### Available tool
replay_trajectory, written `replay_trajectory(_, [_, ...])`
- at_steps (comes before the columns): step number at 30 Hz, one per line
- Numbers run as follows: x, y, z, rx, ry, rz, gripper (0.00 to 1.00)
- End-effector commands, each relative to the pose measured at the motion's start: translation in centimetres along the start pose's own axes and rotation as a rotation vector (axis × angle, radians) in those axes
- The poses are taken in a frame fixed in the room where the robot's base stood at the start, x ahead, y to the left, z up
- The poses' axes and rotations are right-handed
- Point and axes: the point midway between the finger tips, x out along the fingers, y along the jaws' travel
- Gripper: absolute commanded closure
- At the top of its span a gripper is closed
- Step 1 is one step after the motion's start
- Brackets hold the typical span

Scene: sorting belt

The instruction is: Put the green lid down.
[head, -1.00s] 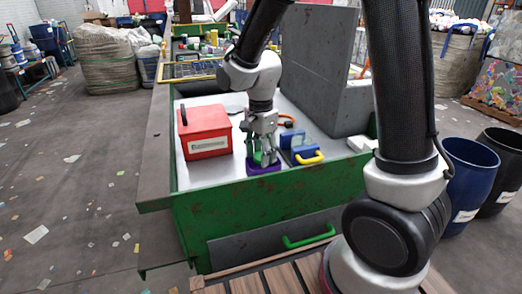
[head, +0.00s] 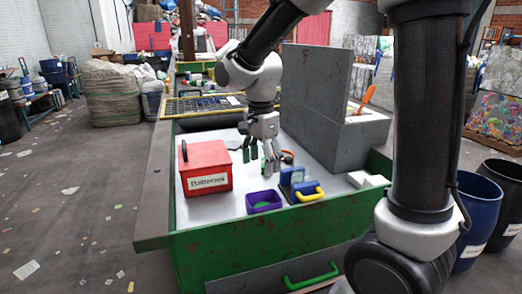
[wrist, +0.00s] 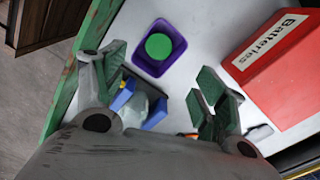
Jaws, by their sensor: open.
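The green lid (wrist: 158,46) lies inside a small purple tray (head: 278,205) on the white worktop, and the lid also shows in the head view (head: 262,205). In the wrist view the purple tray (wrist: 137,58) has its walls all round the lid. My gripper (head: 263,167) is above the worktop, behind the tray in the head view, apart from it. In the wrist view its two fingers (wrist: 160,82) are spread wide with nothing held between them.
A red box labelled "Batteries" (head: 206,170) stands left of the tray. A blue block with a yellow handle (head: 307,192) stands right of it. A grey upright panel (head: 318,85) rises behind. A green-edged rim (head: 250,232) bounds the front.

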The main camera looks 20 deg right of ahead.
Motion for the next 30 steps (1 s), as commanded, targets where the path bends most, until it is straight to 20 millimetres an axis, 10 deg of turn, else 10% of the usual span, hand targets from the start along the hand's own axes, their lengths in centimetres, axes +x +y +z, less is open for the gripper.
replay_trajectory(15, [-4.8, 1.2, -0.8, -0.054, 0.001, -0.021, 0.29])
replay_trajectory(30, [-9.1, 21.2, -7.2, -1.011, 0.268, -0.232, 0.29])
